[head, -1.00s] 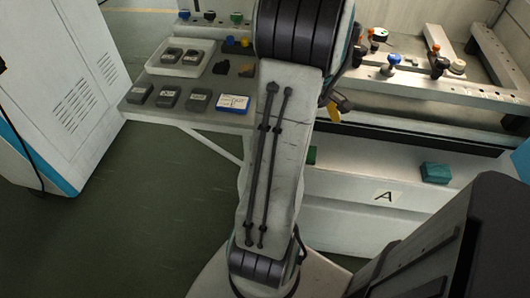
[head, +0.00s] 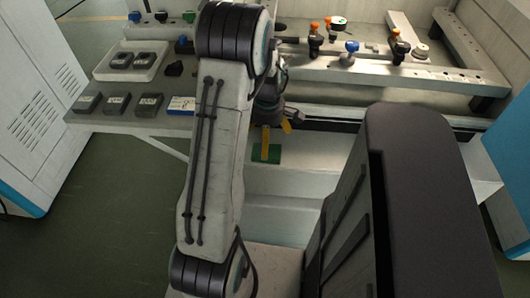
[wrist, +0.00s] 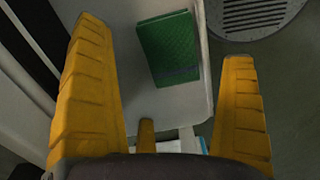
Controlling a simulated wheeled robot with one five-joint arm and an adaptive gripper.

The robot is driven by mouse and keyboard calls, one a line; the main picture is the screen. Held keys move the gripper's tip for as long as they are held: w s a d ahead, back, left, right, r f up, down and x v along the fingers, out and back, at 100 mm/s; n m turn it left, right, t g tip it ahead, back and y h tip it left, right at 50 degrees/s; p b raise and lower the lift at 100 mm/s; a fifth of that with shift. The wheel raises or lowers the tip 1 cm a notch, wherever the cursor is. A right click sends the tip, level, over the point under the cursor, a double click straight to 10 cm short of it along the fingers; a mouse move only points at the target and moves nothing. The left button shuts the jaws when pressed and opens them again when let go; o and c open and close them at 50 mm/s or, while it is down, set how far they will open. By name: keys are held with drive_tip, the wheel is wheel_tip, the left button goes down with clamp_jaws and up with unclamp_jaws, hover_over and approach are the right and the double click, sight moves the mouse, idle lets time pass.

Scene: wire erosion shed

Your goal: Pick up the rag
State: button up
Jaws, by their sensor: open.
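The rag looks like a green folded cloth (wrist: 170,48) on a pale ledge (wrist: 140,95) in the wrist view. In the head view it is a small green patch (head: 272,154), partly hidden behind a yellow finger. My gripper (wrist: 165,45) is open and empty. Its yellow fingers stand left and right in the wrist view, with the rag between and beyond them. In the head view my gripper (head: 276,138) hangs over the rag. I cannot tell the height of the gap.
A grey side table (head: 110,122) at left holds a white tray (head: 104,68), several dark blocks and a blue-white card box (head: 182,103). A machine bed (head: 340,78) with clamps lies behind. A dark panel (head: 420,200) fills the right foreground. A round grille (wrist: 255,14) shows in the wrist view.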

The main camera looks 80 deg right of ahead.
drive_tip(key=shift+f, duration=2.3)
drive_tip(key=shift+c, duration=0.4)
drive_tip(key=c, duration=0.9)
